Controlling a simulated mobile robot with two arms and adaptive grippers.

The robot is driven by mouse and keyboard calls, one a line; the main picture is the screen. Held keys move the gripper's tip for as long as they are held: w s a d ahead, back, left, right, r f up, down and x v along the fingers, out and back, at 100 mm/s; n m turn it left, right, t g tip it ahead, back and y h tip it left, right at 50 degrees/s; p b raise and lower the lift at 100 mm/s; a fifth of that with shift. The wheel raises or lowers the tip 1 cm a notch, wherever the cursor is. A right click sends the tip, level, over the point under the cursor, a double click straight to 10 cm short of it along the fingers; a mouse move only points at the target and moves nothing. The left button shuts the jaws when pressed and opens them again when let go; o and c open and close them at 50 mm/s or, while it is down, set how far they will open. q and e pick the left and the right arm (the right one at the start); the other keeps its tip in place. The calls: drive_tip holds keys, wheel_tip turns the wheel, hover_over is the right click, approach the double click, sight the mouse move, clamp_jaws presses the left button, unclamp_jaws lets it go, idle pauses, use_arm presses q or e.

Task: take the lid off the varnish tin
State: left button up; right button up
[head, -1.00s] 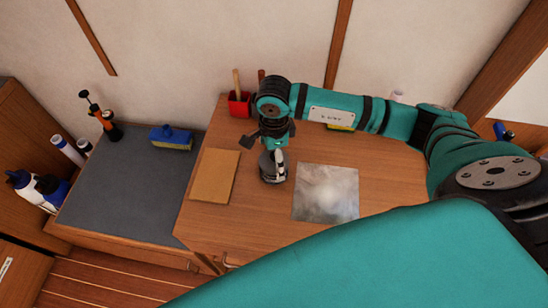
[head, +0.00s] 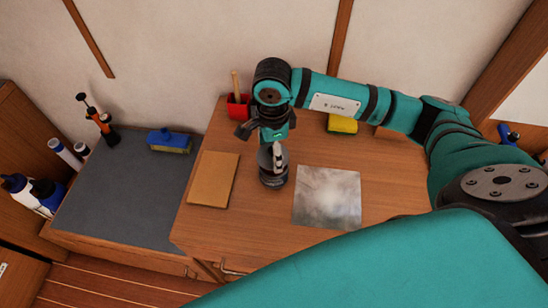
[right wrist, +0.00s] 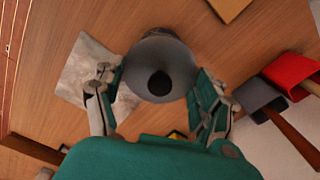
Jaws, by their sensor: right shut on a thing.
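The varnish tin (head: 273,182) stands on the wooden worktop, between a tan sheet and a grey square plate. Its grey round lid with a dark knob shows in the right wrist view (right wrist: 148,58). My right gripper (head: 277,150) is above the tin, pointing down. In the right wrist view its fingers (right wrist: 160,92) are on either side of the lid, shut on it. Whether there is a gap between lid and tin I cannot tell. My left gripper is in no view.
The tan sheet (head: 214,180) and grey plate (head: 327,197) lie flat nearby. A red holder (head: 238,106) with a wooden handle and a yellow sponge (head: 342,125) are behind. A blue brush (head: 168,140) is on the grey top at left. The front worktop is clear.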

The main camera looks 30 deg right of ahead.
drive_tip(key=s+a+r+b, duration=0.1)
drive_tip(key=s+a+b, duration=0.3)
drive_tip(key=s+a, duration=0.5)
drive_tip(key=shift+s+a+b, duration=0.3)
drive_tip(key=shift+a, duration=1.35)
